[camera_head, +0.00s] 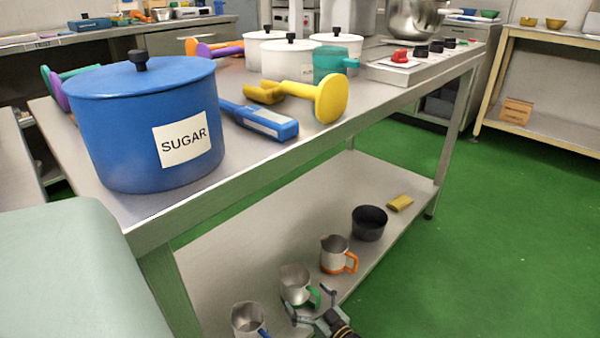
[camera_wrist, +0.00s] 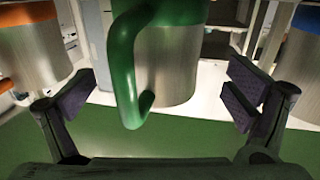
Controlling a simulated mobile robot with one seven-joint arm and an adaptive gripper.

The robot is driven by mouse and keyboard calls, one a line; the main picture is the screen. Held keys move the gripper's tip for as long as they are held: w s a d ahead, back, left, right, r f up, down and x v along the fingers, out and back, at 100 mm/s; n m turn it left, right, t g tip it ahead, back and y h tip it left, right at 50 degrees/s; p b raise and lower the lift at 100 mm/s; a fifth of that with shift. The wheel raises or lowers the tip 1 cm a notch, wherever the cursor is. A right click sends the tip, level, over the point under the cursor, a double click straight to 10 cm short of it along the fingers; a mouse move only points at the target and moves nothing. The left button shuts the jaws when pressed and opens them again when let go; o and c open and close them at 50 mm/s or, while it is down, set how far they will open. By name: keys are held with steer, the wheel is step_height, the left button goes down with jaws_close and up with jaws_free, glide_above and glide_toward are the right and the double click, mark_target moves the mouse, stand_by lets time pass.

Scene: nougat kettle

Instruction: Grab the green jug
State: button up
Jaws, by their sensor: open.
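The green jug (camera_head: 295,283) is a steel jug with a green handle, standing on the lower shelf of the steel table. In the wrist view its steel body (camera_wrist: 165,65) and green handle (camera_wrist: 122,75) lie between the two fingers, with the handle nearer to me. My gripper (camera_head: 308,300) is low at the shelf's front edge, at the handle side of the jug. The wrist view shows my gripper (camera_wrist: 160,95) open, with a gap on each side of the jug and no finger touching it.
A jug with an orange handle (camera_head: 334,253) and one with a blue handle (camera_head: 247,318) flank it on the shelf (camera_head: 235,250). A black pot (camera_head: 369,222) and a yellow sponge (camera_head: 400,203) stand farther along. The tabletop (camera_head: 215,190) overhangs above. Green floor (camera_head: 480,230) is clear at right.

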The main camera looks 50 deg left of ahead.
steer(key=shift+w+a, duration=0.1)
steer(key=shift+a, duration=1.25)
steer(key=c, duration=1.4)
